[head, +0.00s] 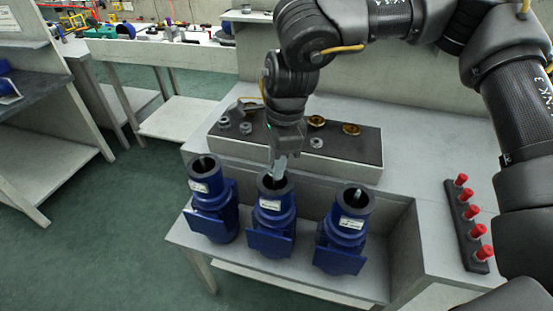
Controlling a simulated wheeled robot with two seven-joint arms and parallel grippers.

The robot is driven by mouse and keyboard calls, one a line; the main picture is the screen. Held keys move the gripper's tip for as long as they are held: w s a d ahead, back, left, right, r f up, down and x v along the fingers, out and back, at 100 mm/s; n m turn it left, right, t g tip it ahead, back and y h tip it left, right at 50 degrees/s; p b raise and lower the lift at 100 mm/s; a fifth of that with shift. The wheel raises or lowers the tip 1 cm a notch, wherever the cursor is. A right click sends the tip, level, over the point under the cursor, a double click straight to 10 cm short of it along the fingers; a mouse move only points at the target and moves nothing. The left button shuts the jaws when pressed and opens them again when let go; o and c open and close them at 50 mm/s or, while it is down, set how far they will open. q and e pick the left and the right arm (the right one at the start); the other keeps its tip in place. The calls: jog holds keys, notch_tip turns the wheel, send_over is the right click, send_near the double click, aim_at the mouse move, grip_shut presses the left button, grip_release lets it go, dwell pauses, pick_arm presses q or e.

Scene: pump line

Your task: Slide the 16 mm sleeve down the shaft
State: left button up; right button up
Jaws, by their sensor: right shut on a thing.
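Three blue pumps stand upright in a row on the grey bench: a left pump (212,208), a middle pump (272,222) and a right pump (343,235). Each has a dark round opening at its top. A shaft end shows in the right pump's opening. My right gripper (277,173) points down into the top of the middle pump, with its fingertips at the opening. It is shut on the sleeve, which is mostly hidden by the fingers and the pump's rim. The middle pump's shaft is hidden too. My left gripper is out of view.
Behind the pumps, a dark-topped tray (352,152) holds grey rings (245,127) and brass parts (351,129). A black rack (467,232) with several red-capped items stands at the right. Neighbouring pumps stand close on both sides of the gripper.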

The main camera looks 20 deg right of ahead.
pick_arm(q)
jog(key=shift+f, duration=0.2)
pick_arm(e)
jog(key=shift+f, duration=0.5)
jog(key=o, duration=1.1)
jog(key=shift+c, duration=0.2)
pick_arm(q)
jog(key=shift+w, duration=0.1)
pick_arm(e)
jog(key=shift+r, duration=0.1)
jog(key=r, duration=0.6)
jog(key=d+r, duration=0.1)
jog(key=r, duration=0.2)
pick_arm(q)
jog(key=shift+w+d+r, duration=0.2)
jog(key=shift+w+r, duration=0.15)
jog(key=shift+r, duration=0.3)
pick_arm(e)
jog(key=shift+d+r, duration=0.15)
jog(key=shift+r, duration=0.65)
